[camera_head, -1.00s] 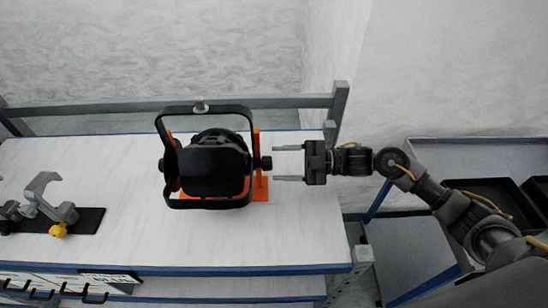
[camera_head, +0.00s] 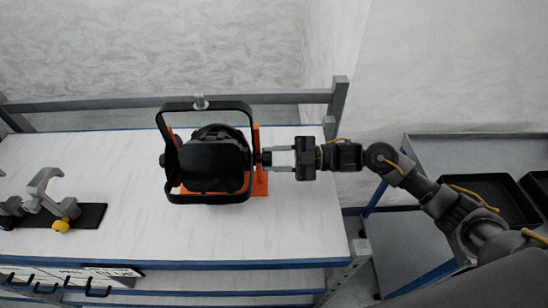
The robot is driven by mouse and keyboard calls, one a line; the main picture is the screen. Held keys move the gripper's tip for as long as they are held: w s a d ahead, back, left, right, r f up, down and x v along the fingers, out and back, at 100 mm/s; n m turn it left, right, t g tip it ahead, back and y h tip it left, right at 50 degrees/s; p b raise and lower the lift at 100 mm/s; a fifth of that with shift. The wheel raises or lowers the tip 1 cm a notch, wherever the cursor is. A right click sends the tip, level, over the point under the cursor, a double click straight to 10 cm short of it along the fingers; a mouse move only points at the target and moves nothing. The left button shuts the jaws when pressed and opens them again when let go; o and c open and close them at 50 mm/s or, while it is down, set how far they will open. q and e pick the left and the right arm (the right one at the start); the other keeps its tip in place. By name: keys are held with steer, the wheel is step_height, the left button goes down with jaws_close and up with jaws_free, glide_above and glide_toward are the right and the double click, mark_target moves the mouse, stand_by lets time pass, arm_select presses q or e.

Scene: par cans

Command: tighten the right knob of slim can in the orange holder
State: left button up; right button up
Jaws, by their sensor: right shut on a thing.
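The slim can (camera_head: 213,162) is black and sits inside a black yoke frame (camera_head: 207,106) in the orange holder (camera_head: 262,181) on the white bench. Its right knob (camera_head: 266,158) is a small black piece on the right side of the yoke. My right gripper (camera_head: 272,158) has come in level from the right, and its two grey fingers are shut on the right knob, one on the far side and one on the near side. The fingers partly hide the knob. My left gripper is not in view.
A grey clamp with a yellow knob (camera_head: 61,225) lies on a black plate (camera_head: 88,217) at the left of the bench (camera_head: 180,238). A rail (camera_head: 270,99) runs along the back. A cart with black trays (camera_head: 480,190) stands at the right. The front middle of the bench is clear.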

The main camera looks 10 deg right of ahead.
steer(key=shift+r, duration=0.1)
steer(key=shift+w+m+p, duration=0.15)
steer(key=shift+m+p, duration=6.05)
steer(key=shift+m, duration=2.5)
steer(key=o, duration=1)
steer(key=shift+d, duration=0.15)
